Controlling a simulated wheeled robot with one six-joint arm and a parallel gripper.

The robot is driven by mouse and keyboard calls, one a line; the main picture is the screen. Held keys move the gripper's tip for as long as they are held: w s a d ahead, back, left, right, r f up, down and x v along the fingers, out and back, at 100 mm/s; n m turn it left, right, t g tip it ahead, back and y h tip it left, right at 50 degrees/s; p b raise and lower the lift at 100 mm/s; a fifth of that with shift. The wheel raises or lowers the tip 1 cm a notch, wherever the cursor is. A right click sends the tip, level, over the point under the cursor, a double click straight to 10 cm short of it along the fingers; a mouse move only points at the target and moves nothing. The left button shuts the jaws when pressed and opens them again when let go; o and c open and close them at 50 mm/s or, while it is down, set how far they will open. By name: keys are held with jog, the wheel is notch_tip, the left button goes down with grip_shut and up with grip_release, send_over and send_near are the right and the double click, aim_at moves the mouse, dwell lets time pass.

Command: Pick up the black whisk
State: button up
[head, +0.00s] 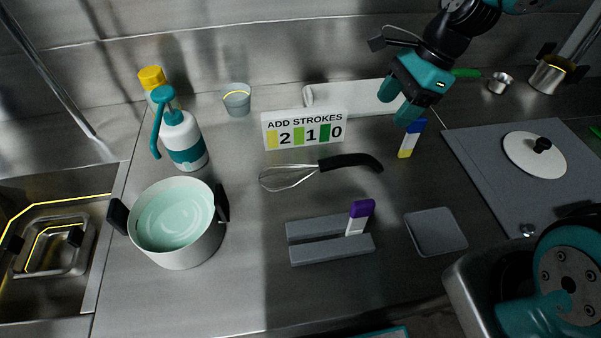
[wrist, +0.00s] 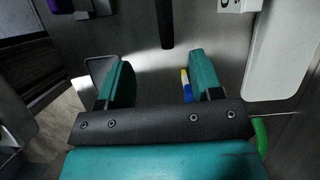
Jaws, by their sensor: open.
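The black whisk lies flat on the steel counter in the head view, with its wire head (head: 288,177) to the left and its black handle (head: 352,161) to the right. In the wrist view the end of the handle (wrist: 165,25) shows at the top, beyond the fingertips. My gripper (head: 402,107) is open and empty, above the counter to the upper right of the handle. Its two teal fingers also show apart in the wrist view (wrist: 162,75). The wire head is out of the wrist view.
A blue, yellow and white marker-like piece (head: 410,138) stands just below my gripper. A number sign (head: 305,128) stands behind the whisk. A grey slotted holder (head: 305,229) with a purple-topped piece (head: 359,216) is in front. A pot (head: 172,255) stands left.

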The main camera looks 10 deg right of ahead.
aim_at(352, 158)
jog(key=shift+m, duration=0.4)
jog(key=x, duration=0.4)
jog(key=p+x, duration=0.1)
jog(key=x, duration=0.7)
jog(key=shift+w+d+f, duration=0.1)
jog(key=shift+d+f, duration=0.15)
jog(key=shift+f, duration=0.05)
jog(key=shift+a+p+x, duration=0.25)
jog(key=shift+p+x, duration=0.8)
jog(key=shift+x, duration=1.6)
jog(key=shift+w+r, duration=0.15)
jog(key=shift+w, duration=0.05)
jog(key=c, duration=1)
